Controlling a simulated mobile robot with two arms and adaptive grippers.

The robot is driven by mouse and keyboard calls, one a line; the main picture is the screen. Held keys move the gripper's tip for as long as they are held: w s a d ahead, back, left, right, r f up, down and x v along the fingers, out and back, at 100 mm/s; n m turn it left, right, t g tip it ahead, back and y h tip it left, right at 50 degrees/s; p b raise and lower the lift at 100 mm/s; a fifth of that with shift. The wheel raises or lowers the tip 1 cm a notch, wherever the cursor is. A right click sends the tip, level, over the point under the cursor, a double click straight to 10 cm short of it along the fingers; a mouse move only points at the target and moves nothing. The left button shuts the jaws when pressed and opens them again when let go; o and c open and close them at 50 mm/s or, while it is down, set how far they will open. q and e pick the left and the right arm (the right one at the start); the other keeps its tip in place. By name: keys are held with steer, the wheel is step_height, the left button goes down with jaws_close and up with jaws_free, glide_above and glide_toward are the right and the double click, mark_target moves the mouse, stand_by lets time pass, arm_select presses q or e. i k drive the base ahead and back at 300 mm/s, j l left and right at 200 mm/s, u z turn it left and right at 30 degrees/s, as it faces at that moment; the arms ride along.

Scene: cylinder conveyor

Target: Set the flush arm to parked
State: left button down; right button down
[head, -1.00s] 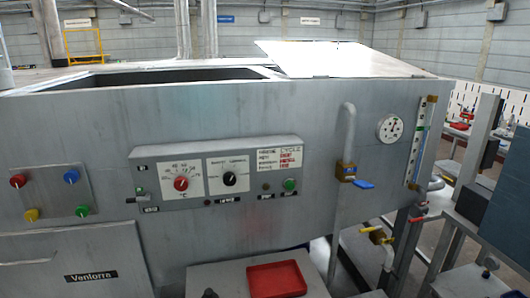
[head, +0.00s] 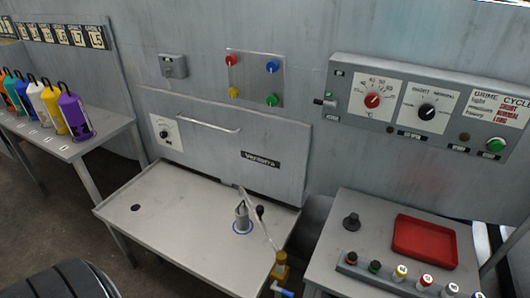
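What looks like the flush arm is a thin pale tube (head: 262,222) over the right part of a metal table. It slants from a grey upright cylinder (head: 242,218) on the table down to a brass valve fitting (head: 280,266) at the table's front right. A black knob (head: 260,210) shows beside the tube. A blue handle (head: 283,291) sits below the brass fitting. No mark for a parked position can be made out. Neither of my grippers is in view.
The metal table (head: 165,232) is mostly bare. A side table on the right holds a red tray (head: 425,241), a black knob (head: 352,222) and several small capped bottles. Coloured bottles (head: 75,115) line a left shelf. A control panel (head: 430,105) is on the machine wall.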

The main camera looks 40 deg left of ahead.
mark_target(280, 256)
steer(key=u, duration=1.2)
